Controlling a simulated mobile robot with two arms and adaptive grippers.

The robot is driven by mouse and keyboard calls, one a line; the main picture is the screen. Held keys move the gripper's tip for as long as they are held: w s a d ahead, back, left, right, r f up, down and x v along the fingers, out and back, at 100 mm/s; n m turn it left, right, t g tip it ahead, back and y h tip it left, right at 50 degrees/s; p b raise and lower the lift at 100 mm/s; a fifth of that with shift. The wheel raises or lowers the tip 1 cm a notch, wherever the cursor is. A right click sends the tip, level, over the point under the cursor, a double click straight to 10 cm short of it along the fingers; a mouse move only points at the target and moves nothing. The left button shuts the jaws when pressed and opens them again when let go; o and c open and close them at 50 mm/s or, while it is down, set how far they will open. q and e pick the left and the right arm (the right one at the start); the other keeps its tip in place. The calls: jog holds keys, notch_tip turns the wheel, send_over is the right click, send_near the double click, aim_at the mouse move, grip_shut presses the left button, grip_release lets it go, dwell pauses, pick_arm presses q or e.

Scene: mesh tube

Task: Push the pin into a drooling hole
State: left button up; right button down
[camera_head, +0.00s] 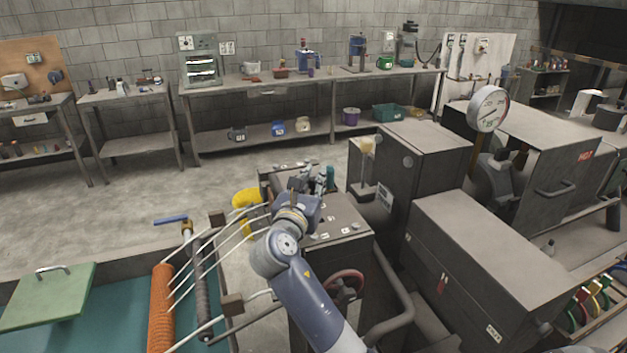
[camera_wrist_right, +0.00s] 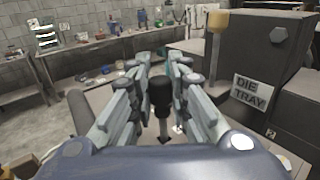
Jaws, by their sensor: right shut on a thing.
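My right gripper (camera_head: 318,184) is over the top of a dark metal block (camera_head: 345,222) in the head view. In the right wrist view, its two fingers (camera_wrist_right: 160,88) stand on both sides of a pin (camera_wrist_right: 160,95) with a black knob and a thin pale shaft, and are shut on it. The pin points down toward the block's top, where a dark spot and small white labels show near its tip. I cannot tell whether the tip is inside a hole. The block's top carries several small labels and knobs; no drooling hole can be made out. My left gripper is not in view.
A dark box labelled DIE TRAY (camera_wrist_right: 251,92) stands close on the right. A pressure gauge (camera_head: 488,108) rises behind the machines. A red handwheel (camera_head: 345,284) is on the block's front. White tubes and an orange roll (camera_head: 161,308) lie left. The floor behind is clear.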

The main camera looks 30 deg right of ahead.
jog(key=shift+f+b, duration=0.4)
jog(key=shift+f, duration=0.75)
dwell(0.8)
jog(key=shift+f+p, duration=0.1)
jog(key=shift+p, duration=1.5)
dwell(1.1)
jog(key=shift+p, duration=0.5)
dwell(0.4)
jog(key=c, duration=1.4)
grip_release()
jog(key=shift+c, duration=0.2)
jog(key=v, duration=1.2)
